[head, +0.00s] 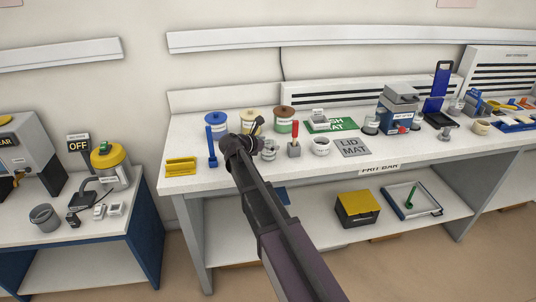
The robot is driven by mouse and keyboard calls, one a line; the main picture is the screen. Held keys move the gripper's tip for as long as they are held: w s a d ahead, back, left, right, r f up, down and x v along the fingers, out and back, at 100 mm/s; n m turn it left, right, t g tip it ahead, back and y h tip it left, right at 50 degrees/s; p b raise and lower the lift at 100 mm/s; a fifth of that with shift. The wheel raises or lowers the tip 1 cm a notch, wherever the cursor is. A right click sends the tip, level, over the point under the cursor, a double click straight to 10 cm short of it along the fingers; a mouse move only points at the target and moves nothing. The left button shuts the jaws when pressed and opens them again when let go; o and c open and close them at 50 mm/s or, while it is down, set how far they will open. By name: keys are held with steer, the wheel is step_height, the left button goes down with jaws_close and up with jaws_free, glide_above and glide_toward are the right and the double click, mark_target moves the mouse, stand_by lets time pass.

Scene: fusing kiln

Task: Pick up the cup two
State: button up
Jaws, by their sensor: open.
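My gripper (259,134) is in the head view above the front left part of the white bench, its dark fingers pointing right; it looks empty. Several small cups stand on the bench, and I cannot read which is cup two. A grey cup (268,150) is just right of my gripper and close to it. A small grey cup (371,125) and another grey cup (416,119) flank the blue-grey machine. A beige cup (480,128) is at the right.
Blue (215,121), yellow (249,118) and brown-lidded jars (284,122) stand behind my gripper. A yellow holder (181,167) is at left. The front strip is mostly clear.

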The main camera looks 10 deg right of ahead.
steer(key=shift+w+d+f, duration=0.15)
steer(key=shift+d, duration=0.15)
stand_by(0.4)
steer(key=c, duration=1.1)
steer(key=shift+o, duration=0.2)
step_height(320, 180, up, 3)
steer(key=p, duration=0.3)
steer(key=s+a+r+p, duration=0.2)
steer(key=s, duration=1.4)
